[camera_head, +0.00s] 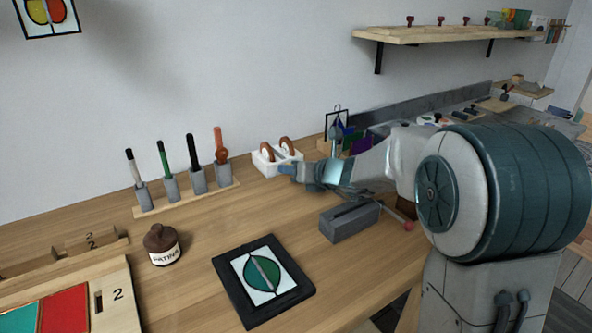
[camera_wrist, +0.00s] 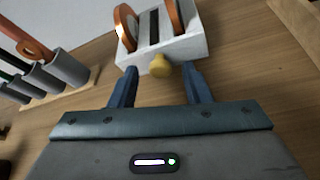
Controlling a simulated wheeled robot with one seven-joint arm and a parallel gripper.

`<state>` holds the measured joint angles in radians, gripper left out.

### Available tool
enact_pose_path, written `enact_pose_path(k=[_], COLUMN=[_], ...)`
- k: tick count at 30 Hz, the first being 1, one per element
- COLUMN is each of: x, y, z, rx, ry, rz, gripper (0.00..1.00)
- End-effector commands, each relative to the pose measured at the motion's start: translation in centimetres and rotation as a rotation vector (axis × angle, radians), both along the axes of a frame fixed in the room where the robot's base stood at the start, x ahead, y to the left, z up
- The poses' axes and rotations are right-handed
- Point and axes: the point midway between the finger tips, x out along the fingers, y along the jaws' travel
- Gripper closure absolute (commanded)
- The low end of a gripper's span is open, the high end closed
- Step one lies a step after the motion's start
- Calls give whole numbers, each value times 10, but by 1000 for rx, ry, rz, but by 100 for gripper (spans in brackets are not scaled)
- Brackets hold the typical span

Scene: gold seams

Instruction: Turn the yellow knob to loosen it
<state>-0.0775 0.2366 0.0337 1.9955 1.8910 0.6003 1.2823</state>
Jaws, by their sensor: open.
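The yellow knob (camera_wrist: 160,66) is on the near face of a white holder (camera_wrist: 188,48) that carries two copper-coloured rolls (camera_wrist: 126,27). In the wrist view the knob lies ahead of my gripper (camera_wrist: 158,84), roughly midway between its two blue fingers. The fingers are open and apart, with nothing between them that I can see touching. In the head view the white holder (camera_head: 265,165) stands on the bench near the wall, and my gripper (camera_head: 286,170) is at its near right side. The knob is not visible in the head view.
Left of the holder, a wooden rack (camera_head: 187,198) holds several upright tools in grey cups. A grey block (camera_head: 349,222) stands close below my arm. A brown patina bottle (camera_head: 162,246) and a black-framed green disc panel (camera_head: 237,252) are nearer. Bench between them is clear.

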Motion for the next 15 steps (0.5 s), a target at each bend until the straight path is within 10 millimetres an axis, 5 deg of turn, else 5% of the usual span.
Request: enact_pose_path(k=[1,5,15], x=[0,0,-1], y=[0,0,0], z=[0,0,-2], rx=[0,0,-27], ry=[0,0,-18], rz=[0,0,0], gripper=[65,100,100])
